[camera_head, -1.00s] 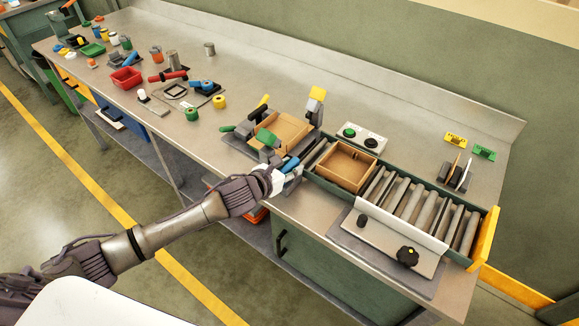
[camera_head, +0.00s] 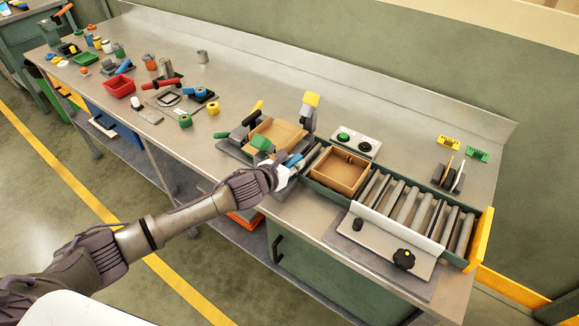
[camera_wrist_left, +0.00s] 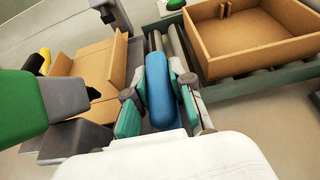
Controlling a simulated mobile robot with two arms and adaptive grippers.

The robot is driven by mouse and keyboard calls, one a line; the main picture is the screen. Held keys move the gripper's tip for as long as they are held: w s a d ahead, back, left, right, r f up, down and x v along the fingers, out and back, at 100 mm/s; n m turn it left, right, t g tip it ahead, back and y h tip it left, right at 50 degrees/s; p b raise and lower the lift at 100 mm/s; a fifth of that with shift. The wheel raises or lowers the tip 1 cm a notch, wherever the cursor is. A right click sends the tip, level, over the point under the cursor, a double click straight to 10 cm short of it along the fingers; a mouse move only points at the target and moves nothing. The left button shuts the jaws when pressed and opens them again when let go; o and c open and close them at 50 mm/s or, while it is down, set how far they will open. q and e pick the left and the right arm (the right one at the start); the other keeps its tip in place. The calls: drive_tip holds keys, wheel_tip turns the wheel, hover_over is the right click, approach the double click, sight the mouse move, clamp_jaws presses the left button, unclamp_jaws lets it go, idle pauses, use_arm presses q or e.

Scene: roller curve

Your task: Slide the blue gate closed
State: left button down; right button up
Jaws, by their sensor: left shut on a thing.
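The blue gate (camera_head: 293,160) is at the left end of the roller conveyor (camera_head: 405,205), beside the wooden box on the rollers. In the left wrist view the blue gate's rounded handle (camera_wrist_left: 159,90) stands between the teal finger pads of my left gripper (camera_wrist_left: 160,112). My left gripper (camera_head: 285,172) is shut on this blue handle; its fingers hide part of it in the head view. How far the gate spans the rollers is hard to see. My right gripper is in neither view.
The wooden box (camera_head: 342,190) sits on the rollers just right of the gate. A cardboard box in a clamp fixture (camera_head: 250,146) stands close left, with a green handle (camera_wrist_left: 20,108) near my gripper. A button box (camera_head: 355,143) stands behind. A yellow end plate (camera_head: 480,240) closes the far right.

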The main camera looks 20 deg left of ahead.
use_arm(q)
drive_tip(key=shift+w+r, duration=0.1)
drive_tip(key=shift+r, duration=0.05)
drive_tip(key=c, duration=1.4)
unclamp_jaws()
drive_tip(key=o, duration=0.4)
drive_tip(key=shift+w+d, duration=0.1)
drive_tip(key=shift+w, duration=0.05)
drive_tip(key=v, duration=1.2)
